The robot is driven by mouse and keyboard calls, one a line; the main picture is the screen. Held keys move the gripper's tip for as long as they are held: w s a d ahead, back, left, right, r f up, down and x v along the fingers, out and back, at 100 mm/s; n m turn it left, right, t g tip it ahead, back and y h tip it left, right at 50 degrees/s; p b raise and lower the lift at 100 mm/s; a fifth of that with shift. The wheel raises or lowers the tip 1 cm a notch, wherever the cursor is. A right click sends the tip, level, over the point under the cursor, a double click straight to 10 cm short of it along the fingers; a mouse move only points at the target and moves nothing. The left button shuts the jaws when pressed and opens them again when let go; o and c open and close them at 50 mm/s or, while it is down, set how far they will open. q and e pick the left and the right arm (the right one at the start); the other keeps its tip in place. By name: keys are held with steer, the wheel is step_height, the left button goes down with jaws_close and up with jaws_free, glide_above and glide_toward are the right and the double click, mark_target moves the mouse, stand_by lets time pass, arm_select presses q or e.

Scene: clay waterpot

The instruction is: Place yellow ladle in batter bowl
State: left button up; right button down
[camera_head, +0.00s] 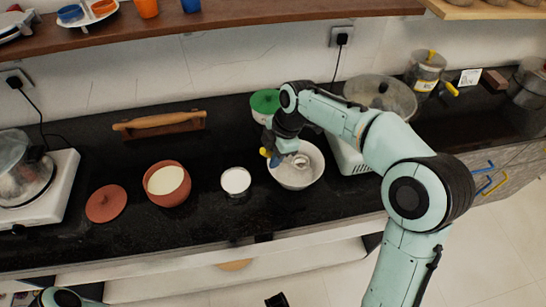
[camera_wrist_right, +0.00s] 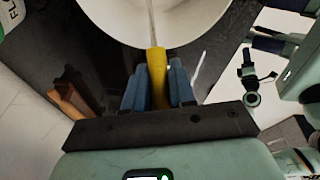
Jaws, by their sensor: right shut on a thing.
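My right gripper (camera_head: 270,156) is at the left rim of a white bowl (camera_head: 296,182) on the black counter. In the right wrist view, its blue fingers (camera_wrist_right: 156,85) are shut on the yellow handle of the ladle (camera_wrist_right: 157,72). The ladle's thin metal shaft runs from the handle over the white bowl (camera_wrist_right: 190,22); its scoop end is outside that view. In the head view, something pale and round shows inside the bowl, and I cannot tell if it is the scoop. My left gripper is not clearly in view.
Left of the bowl stand a small white-topped container (camera_head: 236,181) and a clay pot (camera_head: 168,192) with cream-coloured contents; its lid (camera_head: 106,204) lies beside it. A green-lidded pot (camera_head: 265,101) is behind the bowl. A rolling pin (camera_head: 158,121) lies at the back.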

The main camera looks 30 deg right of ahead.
steer(key=shift+f, duration=0.5)
steer(key=c, duration=0.9)
jaws_free()
steer(key=shift+c, duration=0.2)
steer(key=shift+r, duration=0.3)
steer(key=p+v, duration=0.2)
steer(key=v, duration=0.9)
steer(key=shift+r, duration=0.4)
steer(key=shift+d, duration=0.1)
